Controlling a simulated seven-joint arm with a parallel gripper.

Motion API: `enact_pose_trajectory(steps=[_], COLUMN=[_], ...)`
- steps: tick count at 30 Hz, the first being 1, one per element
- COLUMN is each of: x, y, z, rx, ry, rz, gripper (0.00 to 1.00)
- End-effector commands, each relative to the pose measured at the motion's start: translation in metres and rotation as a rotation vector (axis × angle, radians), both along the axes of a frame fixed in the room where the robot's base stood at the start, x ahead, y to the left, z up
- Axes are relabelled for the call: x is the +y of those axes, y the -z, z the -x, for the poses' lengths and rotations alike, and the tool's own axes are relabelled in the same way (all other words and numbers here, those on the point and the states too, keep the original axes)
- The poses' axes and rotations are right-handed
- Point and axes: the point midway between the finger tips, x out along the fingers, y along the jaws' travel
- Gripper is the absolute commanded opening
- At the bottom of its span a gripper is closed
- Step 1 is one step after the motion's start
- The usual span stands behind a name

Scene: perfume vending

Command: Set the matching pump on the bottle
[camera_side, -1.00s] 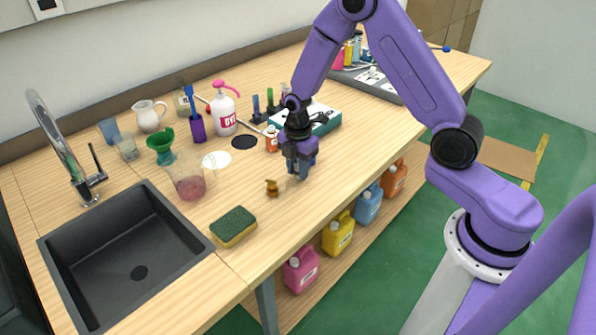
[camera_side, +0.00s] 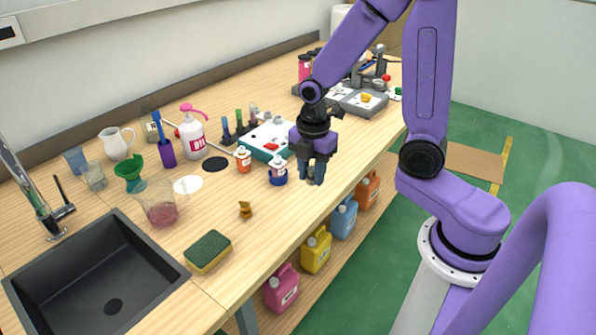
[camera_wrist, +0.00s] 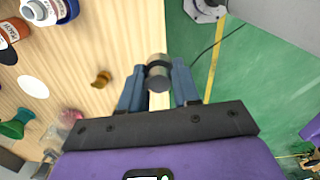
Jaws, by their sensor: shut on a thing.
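My gripper (camera_wrist: 158,90) is shut on a short grey cylindrical piece (camera_wrist: 158,74), seen end-on between the blue fingers in the wrist view; whether it is a pump is unclear. In the side view my gripper (camera_side: 314,172) hangs near the table's front edge. A small gold-brown pump-like piece (camera_side: 245,209) lies on the wood; it also shows in the wrist view (camera_wrist: 102,79). A white-capped blue bottle (camera_side: 277,171) stands left of my gripper, apart from it. A similar orange bottle (camera_side: 243,158) stands further left. Which bottle matches is unclear.
A teal-sided tray (camera_side: 268,137) lies behind the bottles. A sponge (camera_side: 208,251), a glass with pink liquid (camera_side: 160,205) and a sink (camera_side: 95,272) are to the left. Coloured jugs stand on the shelf below. The wood around the gold piece is clear.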

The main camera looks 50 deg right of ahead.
Motion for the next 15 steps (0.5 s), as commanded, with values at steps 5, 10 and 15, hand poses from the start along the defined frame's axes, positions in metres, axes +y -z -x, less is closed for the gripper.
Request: enact_pose_trajectory(steps=[5,10,15], x=[0.0,-0.003,-0.014], y=[-0.005,-0.009,-0.014], z=[0.008,-0.009,-0.053], rx=[-0.001,0.0,0.0], ry=[-0.001,0.002,0.004], rz=[0.0,0.0,0.0], gripper=[0.03,0.03,0.03])
